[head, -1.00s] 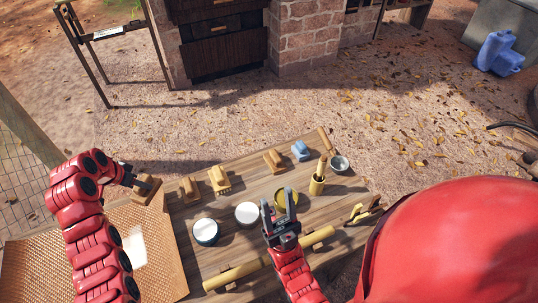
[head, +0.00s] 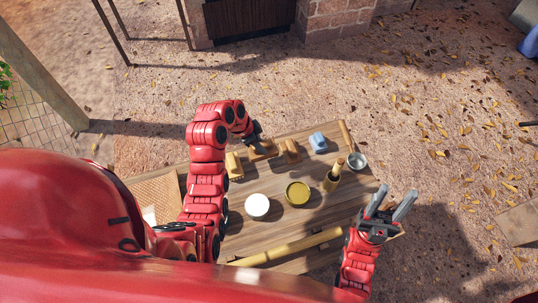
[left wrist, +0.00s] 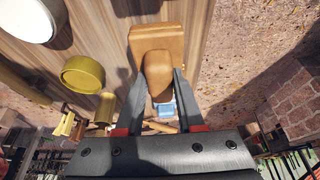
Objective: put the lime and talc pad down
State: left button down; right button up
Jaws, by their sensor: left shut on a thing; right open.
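The lime and talc pad is a tan wooden block with a rounded handle; in the head view the pad (head: 263,151) is at the far edge of the table, between two other wooden pads. My left gripper (head: 256,141) is shut on it. In the left wrist view the pad (left wrist: 165,35) lies beyond the fingertips, its handle between the fingers of my left gripper (left wrist: 162,75). I cannot tell whether its underside touches the table. My right gripper (head: 391,200) is open and empty, beyond the table's right side.
Wooden pads (head: 234,167) (head: 291,152) flank the held one on the wooden table (head: 280,236). My left arm hides part of the table.

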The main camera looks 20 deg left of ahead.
aim_at(260, 153)
pick_arm(q)
notch_tip(260, 153, down, 5)
jog(key=p, duration=0.2)
jog(key=shift+p, duration=0.3)
jog(key=shift+f, duration=0.4)
jog(key=shift+f, duration=0.15)
jog(key=c, duration=0.5)
grip_release()
